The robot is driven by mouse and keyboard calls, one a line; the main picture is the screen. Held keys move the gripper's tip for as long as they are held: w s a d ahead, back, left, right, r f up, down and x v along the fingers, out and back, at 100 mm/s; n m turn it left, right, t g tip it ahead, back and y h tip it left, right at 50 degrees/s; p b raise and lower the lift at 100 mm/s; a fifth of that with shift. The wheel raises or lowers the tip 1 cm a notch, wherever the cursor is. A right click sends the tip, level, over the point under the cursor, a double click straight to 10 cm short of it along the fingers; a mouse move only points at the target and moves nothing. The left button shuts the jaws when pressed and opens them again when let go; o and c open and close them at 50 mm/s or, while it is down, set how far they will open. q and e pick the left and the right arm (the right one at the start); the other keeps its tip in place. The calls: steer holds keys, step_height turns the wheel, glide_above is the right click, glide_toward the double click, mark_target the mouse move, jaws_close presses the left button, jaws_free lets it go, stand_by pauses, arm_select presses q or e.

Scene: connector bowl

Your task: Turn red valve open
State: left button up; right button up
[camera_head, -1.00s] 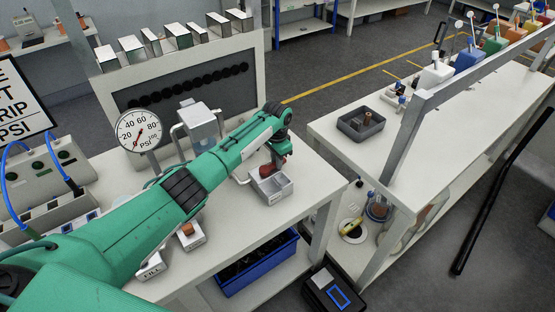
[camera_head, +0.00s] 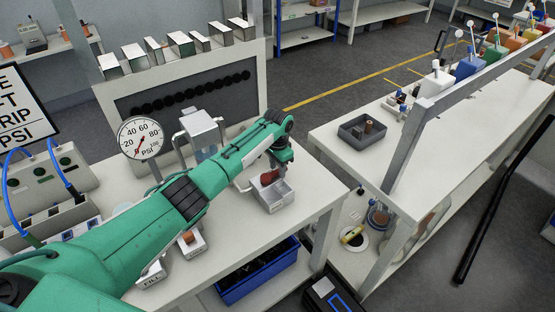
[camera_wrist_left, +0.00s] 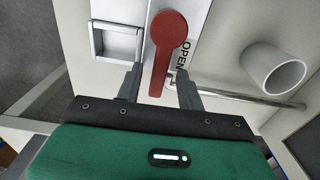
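The red valve (camera_wrist_left: 171,38) has a round hub and a lever handle, set on a pale fitting beside the word OPEN in the left wrist view. The handle points down towards my left gripper (camera_wrist_left: 159,72). My left gripper is open, with one finger on each side of the handle; a gap shows at the right finger, while contact on the left is unclear. In the head view, the red valve (camera_head: 269,176) is at the white box on the left bench, just below my left gripper (camera_head: 281,161). My right gripper is out of view.
A pressure gauge (camera_head: 140,137) stands left of the valve. A pipe (camera_wrist_left: 276,72) sticks out at the right in the wrist view. The white box (camera_head: 276,197) is near the bench edge, with a blue crate (camera_head: 258,275) below.

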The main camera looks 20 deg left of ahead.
mark_target(277, 170)
arm_select(q)
step_height(277, 170, up, 14)
steer(key=b, duration=0.3)
steer(key=shift+f, duration=0.2)
steer(key=shift+f, duration=0.1)
